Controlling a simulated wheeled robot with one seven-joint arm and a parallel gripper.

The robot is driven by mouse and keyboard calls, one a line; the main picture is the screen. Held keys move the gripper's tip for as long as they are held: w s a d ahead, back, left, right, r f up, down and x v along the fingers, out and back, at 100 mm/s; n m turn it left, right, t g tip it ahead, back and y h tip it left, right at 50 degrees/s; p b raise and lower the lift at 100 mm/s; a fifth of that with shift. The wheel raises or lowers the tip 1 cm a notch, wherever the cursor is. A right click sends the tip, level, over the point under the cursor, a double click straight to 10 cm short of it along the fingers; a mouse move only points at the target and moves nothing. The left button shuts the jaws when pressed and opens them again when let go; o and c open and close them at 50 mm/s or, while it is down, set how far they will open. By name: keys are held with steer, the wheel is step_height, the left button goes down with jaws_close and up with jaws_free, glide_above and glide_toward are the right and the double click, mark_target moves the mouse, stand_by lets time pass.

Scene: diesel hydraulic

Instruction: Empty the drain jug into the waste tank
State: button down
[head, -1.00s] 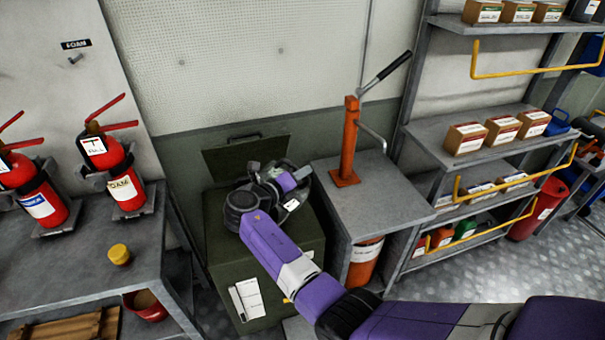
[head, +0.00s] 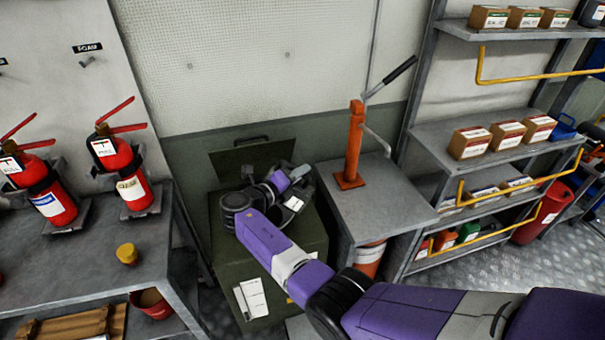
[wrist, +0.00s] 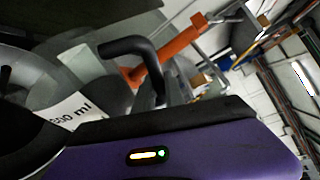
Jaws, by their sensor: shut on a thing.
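The drain jug is greyish and see-through, with a black handle (wrist: 135,48) and a white label (wrist: 75,115) ending in "ml". The jug body (wrist: 85,68) fills the upper left of the wrist view and looks tilted. In the head view its white label (head: 293,203) shows beside my gripper (head: 284,188). My gripper is shut on the jug, over the dark green tank (head: 300,245), whose lid (head: 250,158) stands raised at the back. I take this for the waste tank; its labels are unreadable. My arm hides much of its top, and I cannot see any liquid or stream.
A grey bench with an orange hand pump (head: 354,145) stands close on the right, with a shelf rack (head: 450,150) beyond. On the left, a bench (head: 75,255) holds fire extinguishers (head: 125,175) and a yellow-capped item (head: 127,254). A red bucket (head: 152,304) sits below.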

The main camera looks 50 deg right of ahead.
mark_target(281, 164)
steer(key=shift+w+a+r+n, duration=0.1)
steer(key=shift+w+r+n, duration=0.2)
steer(key=shift+w, duration=0.1)
steer(key=shift+w+a+r+n+h, duration=0.2)
steer(key=shift+w+r+n+h, duration=0.1)
steer(key=shift+w+n, duration=0.1)
steer(key=shift+w+a+r+n, duration=0.15)
steer(key=shift+w+n, duration=0.15)
steer(key=shift+w, duration=0.15)
steer(key=shift+w+a+r+n+g+h+b, duration=0.15)
steer(key=shift+w+a+r+n+h+b, duration=0.05)
steer(key=shift+w+n+b, duration=0.2)
steer(key=shift+w+a+r+n+g+h+b, duration=0.2)
steer(key=shift+w+n+b, duration=0.1)
steer(key=shift+w+b, duration=0.2)
steer(key=shift+w, duration=0.1)
steer(key=shift+w+a+r+n+b, duration=0.1)
steer(key=shift+w+n+b, duration=0.2)
steer(key=shift+b, duration=0.2)
steer(key=shift+w+a+r+n+h+b, duration=0.3)
steer(key=shift+w+n+b, duration=0.35)
steer(key=shift+b, duration=0.45)
steer(key=shift+w+a+r+n+h+b, duration=0.25)
steer(key=shift+w+r+n+b, duration=0.15)
steer(key=shift+w+b, duration=0.55)
steer(key=shift+w+a+r+n+h+b, duration=0.3)
steer(key=shift+w+n+b, duration=0.25)
steer(key=shift+b, duration=0.7)
stand_by(1.9)
